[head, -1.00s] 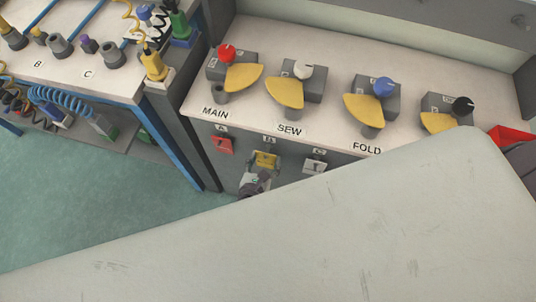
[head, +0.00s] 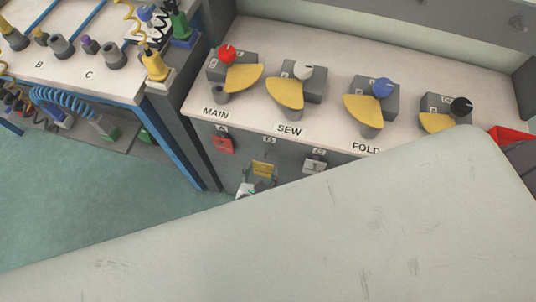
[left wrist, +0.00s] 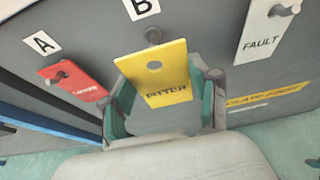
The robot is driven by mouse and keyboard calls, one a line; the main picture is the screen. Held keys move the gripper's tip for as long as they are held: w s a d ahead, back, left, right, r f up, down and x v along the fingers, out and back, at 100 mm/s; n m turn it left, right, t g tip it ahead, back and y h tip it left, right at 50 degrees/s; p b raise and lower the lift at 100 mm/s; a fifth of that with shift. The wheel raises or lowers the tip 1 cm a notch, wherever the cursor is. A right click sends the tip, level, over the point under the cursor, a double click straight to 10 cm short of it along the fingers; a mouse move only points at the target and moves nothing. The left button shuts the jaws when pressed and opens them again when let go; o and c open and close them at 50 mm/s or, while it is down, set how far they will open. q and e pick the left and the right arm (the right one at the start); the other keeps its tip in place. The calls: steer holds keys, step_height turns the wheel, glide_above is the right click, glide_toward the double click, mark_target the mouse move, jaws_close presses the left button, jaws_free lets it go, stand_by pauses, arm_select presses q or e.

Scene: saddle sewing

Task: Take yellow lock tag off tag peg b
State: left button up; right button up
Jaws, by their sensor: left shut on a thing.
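The yellow lock tag (left wrist: 160,75) is between the two fingers of my left gripper (left wrist: 163,85) in the left wrist view, upright and facing the camera. My left gripper is shut on it. Tag peg B (left wrist: 153,36) stands just above the tag, under the B label. The tag's round hole shows with no peg through it, so the tag is off the peg and slightly below it. In the head view the yellow tag (head: 263,169) shows at the panel front, with my left gripper (head: 257,182) partly hidden by a large pale surface. My right gripper is not in view.
A red tag (left wrist: 75,82) hangs on peg A to the left, and a white FAULT tag (left wrist: 264,32) hangs to the right. A yellow plate with lettering (left wrist: 265,98) is on the panel below right.

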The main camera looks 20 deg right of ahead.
arm_select(q)
steer(key=shift+s+a+r, duration=0.1)
steer(key=shift+s+a, duration=0.55)
steer(key=shift+s, duration=0.3)
steer(key=shift+s+a+r, duration=0.1)
steer(key=shift+s+a, duration=0.55)
steer(key=shift+s, duration=0.3)
